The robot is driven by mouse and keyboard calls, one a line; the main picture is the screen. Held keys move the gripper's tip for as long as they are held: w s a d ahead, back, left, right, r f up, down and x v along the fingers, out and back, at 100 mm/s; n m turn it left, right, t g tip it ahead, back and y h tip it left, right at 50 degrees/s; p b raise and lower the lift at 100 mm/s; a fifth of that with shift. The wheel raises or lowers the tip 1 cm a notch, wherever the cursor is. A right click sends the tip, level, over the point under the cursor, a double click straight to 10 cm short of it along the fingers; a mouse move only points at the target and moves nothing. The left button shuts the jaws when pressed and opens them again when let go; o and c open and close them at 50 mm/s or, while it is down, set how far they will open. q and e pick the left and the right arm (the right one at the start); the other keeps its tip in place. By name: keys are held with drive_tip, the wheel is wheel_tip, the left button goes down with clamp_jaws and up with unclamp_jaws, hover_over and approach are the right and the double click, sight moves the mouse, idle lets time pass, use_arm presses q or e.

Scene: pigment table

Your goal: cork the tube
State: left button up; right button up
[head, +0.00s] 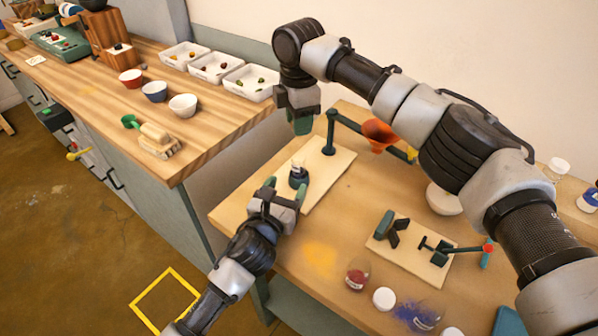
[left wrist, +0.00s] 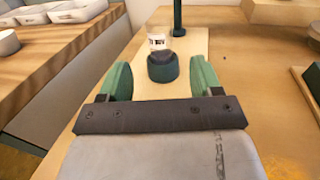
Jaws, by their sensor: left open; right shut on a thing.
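A small clear tube (head: 298,163) with a white label stands upright in a dark round holder (head: 298,180) on a pale wooden board (head: 326,176). In the left wrist view the tube (left wrist: 158,38) rises behind the holder (left wrist: 162,68). My left gripper (head: 285,190) is open, its green fingers pointing at the holder; in the left wrist view (left wrist: 162,78) the holder shows between and just beyond the fingertips. My right gripper (head: 301,127) is shut, above and behind the tube, near the post. What it holds is hidden by its fingers; no cork can be made out.
A dark post with an arm carries an orange funnel (head: 379,134) behind the board. A clamp stand (head: 410,240), a red-filled jar (head: 358,273) and a blue-stained glass (head: 418,314) are at the right. A wooden counter (head: 215,130) with bowls and white trays stands left.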

sight(296, 171)
use_arm(q)
drive_tip(key=x, duration=0.8)
drive_tip(key=shift+s, duration=0.1)
clamp_jaws()
use_arm(e)
drive_tip(key=shift+f, duration=2.45)
